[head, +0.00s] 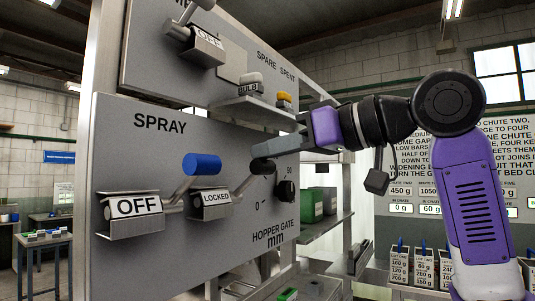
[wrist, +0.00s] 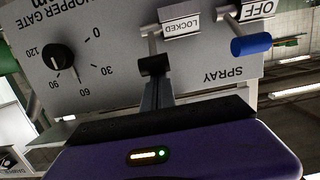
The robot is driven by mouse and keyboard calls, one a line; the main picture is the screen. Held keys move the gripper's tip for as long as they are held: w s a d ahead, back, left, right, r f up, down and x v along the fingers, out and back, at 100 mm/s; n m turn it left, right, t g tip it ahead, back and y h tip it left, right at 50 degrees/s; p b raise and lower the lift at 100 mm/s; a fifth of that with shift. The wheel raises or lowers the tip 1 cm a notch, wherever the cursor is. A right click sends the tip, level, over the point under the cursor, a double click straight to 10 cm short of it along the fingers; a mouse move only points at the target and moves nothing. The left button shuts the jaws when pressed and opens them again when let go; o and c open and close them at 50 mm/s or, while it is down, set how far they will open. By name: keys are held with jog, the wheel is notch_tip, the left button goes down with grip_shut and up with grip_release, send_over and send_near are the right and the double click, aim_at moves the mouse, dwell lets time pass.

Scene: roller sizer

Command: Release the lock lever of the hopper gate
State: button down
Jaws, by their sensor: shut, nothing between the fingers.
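The lock lever stands on the grey panel (head: 120,245) beside the "LOCKED" plate (head: 213,198). Its dark handle (head: 262,166) points up and out to the right of the plate. The wrist view shows the panel upside down, with the plate (wrist: 182,25) and the black handle (wrist: 153,65) at the fingertips. My gripper (head: 276,148) is shut and empty, just above the handle in the head view. Its fingers (wrist: 156,85) overlap the handle's lower edge in the wrist view; whether they touch it I cannot tell. The hopper gate dial (head: 285,190) is right of the lever.
The blue-handled spray lever (head: 202,165), with an "OFF" plate (head: 138,206), stands close left of the lock lever. A small shelf (head: 258,112) with bulbs juts out above. Another "OFF" switch (head: 207,44) is higher up. Green bins (head: 318,203) stand behind right.

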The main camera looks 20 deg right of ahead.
jog(key=shift+s+f+t+y+b, duration=0.1)
jog(key=shift+f+t+y+b, duration=0.2)
jog(key=shift+t+b, duration=0.15)
